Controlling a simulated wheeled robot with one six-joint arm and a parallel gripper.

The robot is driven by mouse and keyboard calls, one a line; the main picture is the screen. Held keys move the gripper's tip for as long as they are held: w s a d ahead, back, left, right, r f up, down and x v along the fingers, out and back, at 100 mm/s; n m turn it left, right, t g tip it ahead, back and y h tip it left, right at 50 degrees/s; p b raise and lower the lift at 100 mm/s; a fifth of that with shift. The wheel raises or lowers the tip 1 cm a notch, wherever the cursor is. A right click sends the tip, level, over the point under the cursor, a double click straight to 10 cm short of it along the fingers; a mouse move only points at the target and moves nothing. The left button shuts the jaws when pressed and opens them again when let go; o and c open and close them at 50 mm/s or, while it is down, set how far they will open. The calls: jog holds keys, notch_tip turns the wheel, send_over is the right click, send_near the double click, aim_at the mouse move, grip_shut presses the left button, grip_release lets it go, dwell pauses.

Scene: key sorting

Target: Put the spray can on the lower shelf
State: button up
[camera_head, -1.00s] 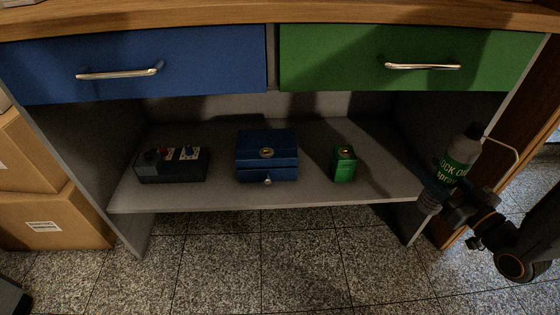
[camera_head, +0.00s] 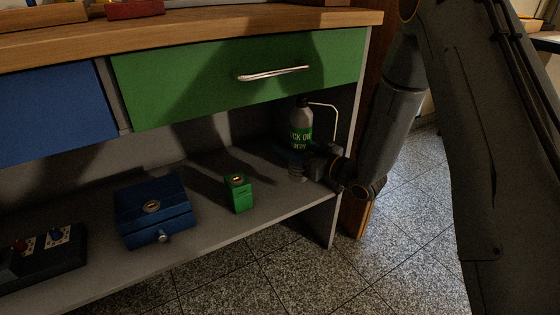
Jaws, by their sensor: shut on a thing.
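The spray can (camera_head: 301,123) is grey with a dark cap and a green label, and it stands about upright. It is at the right end of the lower shelf (camera_head: 215,222), under the green drawer. My gripper (camera_head: 303,158) is shut on the lower part of the can, reaching in from the right. The gripper hides part of the can's lower body. I cannot tell whether the can's base touches the shelf.
On the shelf are a green box (camera_head: 239,194), a blue box (camera_head: 153,211) with a knob, and a dark switch box (camera_head: 42,257). The green drawer (camera_head: 235,75) and blue drawer (camera_head: 50,115) are shut above. Shelf space shows between the green box and the can.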

jog(key=w+a+f+b, duration=0.3)
jog(key=w+f+b, duration=0.1)
jog(key=f+b, duration=0.2)
jog(key=shift+w+f, duration=0.25)
jog(key=shift+f, duration=0.3)
jog(key=shift+f, duration=0.1)
jog(key=o, duration=1.4)
